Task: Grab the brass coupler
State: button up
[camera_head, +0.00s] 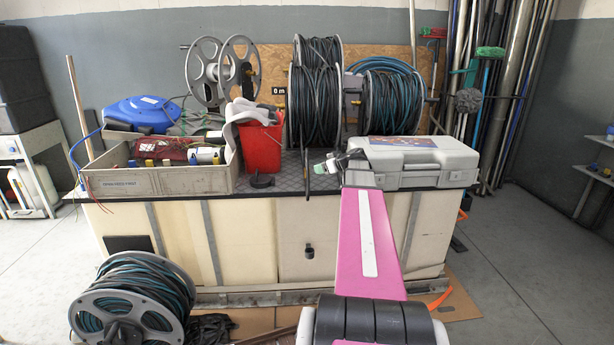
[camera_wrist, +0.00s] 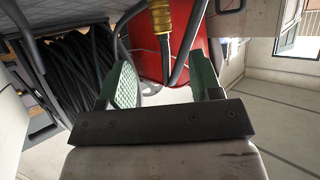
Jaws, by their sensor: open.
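The brass coupler (camera_wrist: 160,16) shows at the top of the wrist view, a gold-coloured fitting with a dark hose (camera_wrist: 165,60) running from it. In the wrist view my gripper (camera_wrist: 158,74) has its two green-padded fingers spread apart. The coupler lies beyond the fingertips, roughly in line with the gap, and is not held. In the head view my gripper (camera_head: 328,164) is over the bench top, right of the red bucket (camera_head: 260,146) and by the grey case. I cannot make out the coupler in the head view.
A grey case (camera_head: 430,160) lies on the bench's right side. Hose reels (camera_head: 314,105) stand behind. A grey crate (camera_head: 160,182) of tools and a blue reel (camera_head: 140,112) are on the left. Another hose reel (camera_head: 132,300) stands on the floor in front. The bucket also shows in the wrist view (camera_wrist: 150,64).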

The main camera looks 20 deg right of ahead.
aim_at(309, 170)
jog(key=x, duration=1)
jog(key=shift+a, duration=0.1)
jog(key=c, duration=1)
